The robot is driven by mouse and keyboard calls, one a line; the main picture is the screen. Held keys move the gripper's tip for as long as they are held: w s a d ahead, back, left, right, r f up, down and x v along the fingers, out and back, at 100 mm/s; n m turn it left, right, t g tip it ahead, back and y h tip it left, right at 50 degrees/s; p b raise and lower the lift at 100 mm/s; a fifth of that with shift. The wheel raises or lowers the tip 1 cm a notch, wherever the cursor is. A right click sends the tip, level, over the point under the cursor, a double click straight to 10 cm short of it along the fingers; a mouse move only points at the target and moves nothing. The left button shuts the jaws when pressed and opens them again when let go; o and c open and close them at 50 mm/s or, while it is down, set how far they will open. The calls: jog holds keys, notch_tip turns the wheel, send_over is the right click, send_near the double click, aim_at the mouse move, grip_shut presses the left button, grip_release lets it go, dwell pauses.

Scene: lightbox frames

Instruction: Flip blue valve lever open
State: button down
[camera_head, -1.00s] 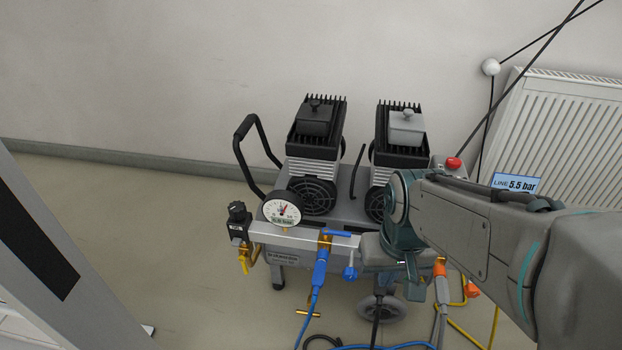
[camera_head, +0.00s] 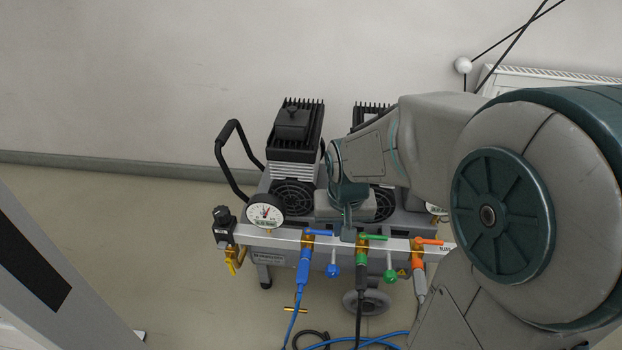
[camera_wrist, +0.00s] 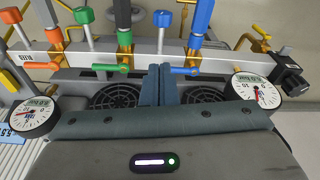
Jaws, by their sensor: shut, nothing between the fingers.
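The blue valve lever (camera_head: 320,232) lies along the silver manifold bar (camera_head: 282,238), crosswise to the blue hose connector (camera_head: 304,266) below it, with its free end to the right. In the wrist view, which shows the bar from the opposite side, the blue lever (camera_wrist: 184,71) points left. My gripper (camera_head: 347,234) is shut and empty behind the bar, between the blue and green levers. In the wrist view its fingertips (camera_wrist: 156,68) are close to the blue lever's free end; whether they touch it I cannot tell.
A green lever (camera_head: 373,237) and an orange lever (camera_head: 429,241) are further right on the bar. A pressure gauge (camera_head: 265,212) and black knob (camera_head: 222,213) are at its left. Compressor motors (camera_head: 295,140) stand behind.

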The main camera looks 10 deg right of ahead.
jog(key=m+t+p, duration=0.1)
jog(key=m+p, duration=0.1)
jog(key=p, duration=0.1)
send_over(319, 232)
jog(key=w+d, duration=0.2)
jog(key=d, duration=0.1)
notch_tip(319, 232, down, 2)
jog(key=shift+a+f+h, duration=0.1)
jog(key=shift+a+h, duration=0.15)
jog(key=shift+h, duration=0.15)
jog(key=shift+f, duration=0.1)
jog(key=shift+s+a+f+b, duration=0.1)
jog(key=shift+s+f+b, duration=0.1)
jog(key=shift+f+b, duration=1.6)
jog(key=shift+s+a+f+b, duration=0.1)
jog(key=shift+s+f+b, duration=0.1)
jog(key=shift+f+b, duration=1.6)
jog(key=shift+f+p, duration=0.55)
jog(key=shift+p, duration=0.1)
jog(key=shift+s+d, duration=0.1)
jog(key=shift+d, duration=0.05)
